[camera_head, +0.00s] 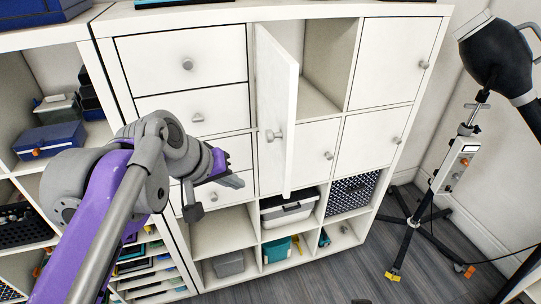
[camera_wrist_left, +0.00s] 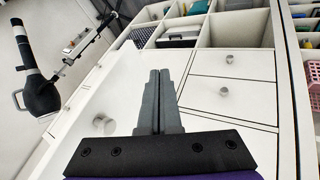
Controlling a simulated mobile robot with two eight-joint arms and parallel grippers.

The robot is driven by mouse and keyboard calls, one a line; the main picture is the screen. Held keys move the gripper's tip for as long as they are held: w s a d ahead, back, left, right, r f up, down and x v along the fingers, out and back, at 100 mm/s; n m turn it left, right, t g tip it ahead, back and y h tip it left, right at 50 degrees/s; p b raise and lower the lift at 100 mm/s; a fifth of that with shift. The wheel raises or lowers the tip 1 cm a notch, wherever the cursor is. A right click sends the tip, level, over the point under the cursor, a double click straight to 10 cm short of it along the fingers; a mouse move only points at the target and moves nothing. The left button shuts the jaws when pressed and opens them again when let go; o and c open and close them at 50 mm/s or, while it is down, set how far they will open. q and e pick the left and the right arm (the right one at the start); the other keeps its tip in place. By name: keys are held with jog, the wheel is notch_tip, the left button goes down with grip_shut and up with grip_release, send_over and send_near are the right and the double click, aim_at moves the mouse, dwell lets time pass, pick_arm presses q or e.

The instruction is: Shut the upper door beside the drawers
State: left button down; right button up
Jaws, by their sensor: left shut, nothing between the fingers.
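The upper door (camera_head: 277,90) beside the drawers stands open, swung out from the white cabinet, with its round knob (camera_head: 274,135) near the free edge. In the left wrist view the door (camera_wrist_left: 110,85) is a broad white panel with its knob (camera_wrist_left: 103,124) left of the fingers. My left gripper (camera_head: 234,181) is shut and empty, in front of the lower drawers and left of the door; I cannot tell whether it touches the door. In the left wrist view its fingertips (camera_wrist_left: 159,72) are together, against the white panel. My right gripper is not in view.
Closed drawers (camera_head: 185,62) lie left of the door. Closed doors (camera_head: 394,60) are to the right, and open compartments hold a grey-white box (camera_head: 288,209) and a patterned basket (camera_head: 352,193). A hair dryer stand (camera_head: 418,205) stands on the floor at right.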

pick_arm(q)
jog(key=w+d+f, duration=0.5)
jog(key=d+f, duration=0.2)
jog(key=shift+w+d, duration=0.15)
jog(key=shift+d, duration=0.25)
jog(key=shift+d+f, duration=0.1)
jog(key=shift+d, duration=0.05)
dwell(0.3)
